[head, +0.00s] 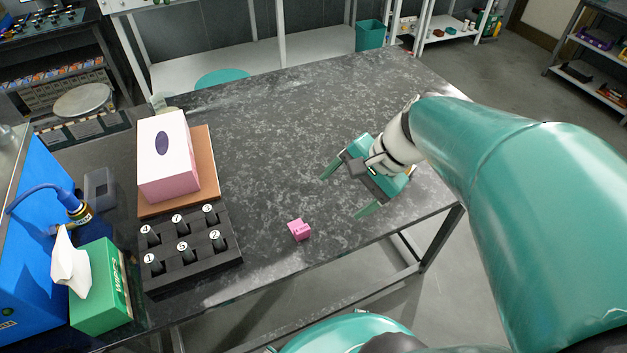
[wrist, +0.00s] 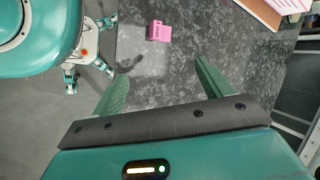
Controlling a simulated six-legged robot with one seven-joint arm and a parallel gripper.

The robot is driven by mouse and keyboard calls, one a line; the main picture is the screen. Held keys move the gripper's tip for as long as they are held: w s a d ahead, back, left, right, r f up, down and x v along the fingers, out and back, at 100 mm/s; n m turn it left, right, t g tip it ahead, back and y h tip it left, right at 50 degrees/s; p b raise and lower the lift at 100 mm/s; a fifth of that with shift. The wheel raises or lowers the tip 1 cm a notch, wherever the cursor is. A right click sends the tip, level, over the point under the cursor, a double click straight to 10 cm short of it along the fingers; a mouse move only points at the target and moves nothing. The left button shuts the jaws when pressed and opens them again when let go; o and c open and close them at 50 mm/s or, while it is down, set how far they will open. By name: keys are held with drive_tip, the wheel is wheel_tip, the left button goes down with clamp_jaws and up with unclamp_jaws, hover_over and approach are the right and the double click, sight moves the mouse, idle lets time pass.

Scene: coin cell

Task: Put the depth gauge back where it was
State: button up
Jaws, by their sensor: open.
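A small pink notched block (head: 299,230) lies on the dark stone table near its front edge. It may be the depth gauge, but I cannot tell for certain. In the wrist view the pink block (wrist: 159,31) lies beyond my fingertips, with dark marks on its side. My gripper (head: 344,194) is open and empty, to the right of the block in the head view and apart from it. Its two green fingers also show in the wrist view (wrist: 160,72), with only bare table between them.
A black rack (head: 190,268) with numbered black pieces stands left of the block. Behind it a white-and-pink box (head: 166,150) rests on a brown board (head: 207,170). A green wipes box (head: 98,288) and a blue machine (head: 35,240) are at far left. The table's middle and back are clear.

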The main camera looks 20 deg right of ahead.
drive_tip(key=s+a+r+n+t+h, duration=0.2)
drive_tip(key=a+r+n+h, duration=0.3)
drive_tip(key=n, duration=0.7)
drive_tip(key=shift+s+a+r, duration=0.3)
drive_tip(key=shift+s+a, duration=0.2)
drive_tip(key=shift+a, duration=0.65)
